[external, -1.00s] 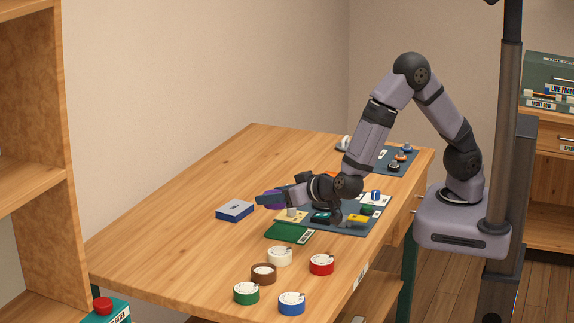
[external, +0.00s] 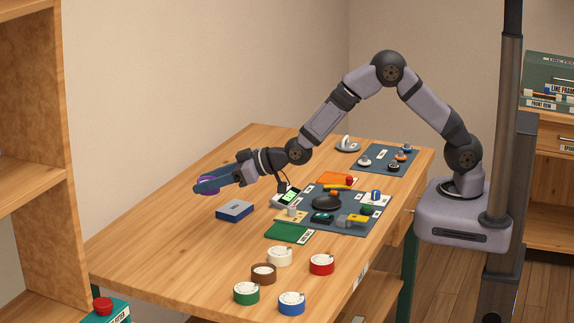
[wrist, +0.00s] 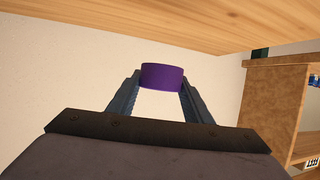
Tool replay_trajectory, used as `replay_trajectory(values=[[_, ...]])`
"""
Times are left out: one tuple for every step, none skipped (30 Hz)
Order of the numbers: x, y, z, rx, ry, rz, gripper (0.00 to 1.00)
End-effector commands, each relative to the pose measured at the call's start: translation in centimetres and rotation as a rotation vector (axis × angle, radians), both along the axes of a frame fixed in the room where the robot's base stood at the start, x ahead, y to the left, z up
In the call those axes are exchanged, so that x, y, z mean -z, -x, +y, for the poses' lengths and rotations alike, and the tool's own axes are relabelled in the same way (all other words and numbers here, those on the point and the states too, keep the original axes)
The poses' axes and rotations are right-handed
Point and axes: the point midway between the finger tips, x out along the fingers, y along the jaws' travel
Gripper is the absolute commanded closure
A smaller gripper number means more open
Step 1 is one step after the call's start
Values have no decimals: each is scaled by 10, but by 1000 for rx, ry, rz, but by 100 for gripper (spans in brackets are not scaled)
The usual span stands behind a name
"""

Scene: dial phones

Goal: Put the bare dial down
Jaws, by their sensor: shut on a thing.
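My gripper (external: 206,186) is at the left, raised over the far left part of the table, pointing left. It is shut on a plain purple dial (wrist: 162,77), which sits between the fingertips in the wrist view. In the external view the dial (external: 210,183) is partly covered by a finger. The dial is apart from the tabletop (external: 170,240). Its face is not clear in either view.
Several coloured dials, among them a red one (external: 321,265) and a blue one (external: 291,303), stand at the front. A blue-grey box (external: 235,211) lies below my gripper. A dark mat (external: 350,228) holds parts. The left of the table is clear.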

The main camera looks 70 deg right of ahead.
Motion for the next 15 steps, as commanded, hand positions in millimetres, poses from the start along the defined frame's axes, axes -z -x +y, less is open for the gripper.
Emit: replay_trajectory(values=[[4, 2, 5, -21, 1, 1, 83], [6, 3, 8, -31, 0, 2, 83], [10, 6, 12, -46, 1, 3, 83], [15, 9, 14, -52, 1, 3, 83], [16, 9, 14, -44, -1, 1, 83], [17, 10, 14, -37, 0, 0, 83], [17, 10, 14, -32, -2, -1, 83], [16, 9, 13, -28, -2, -1, 83], [16, 9, 13, -27, -2, -2, 83], [16, 9, 13, -26, -1, -2, 83], [16, 9, 13, -25, -1, -2, 83], [17, 9, 13, -24, -1, -2, 83], [18, 9, 13, -24, 0, -1, 83], [20, 9, 13, -24, 0, -1, 83], [24, 9, 13, -23, 0, 0, 83]])
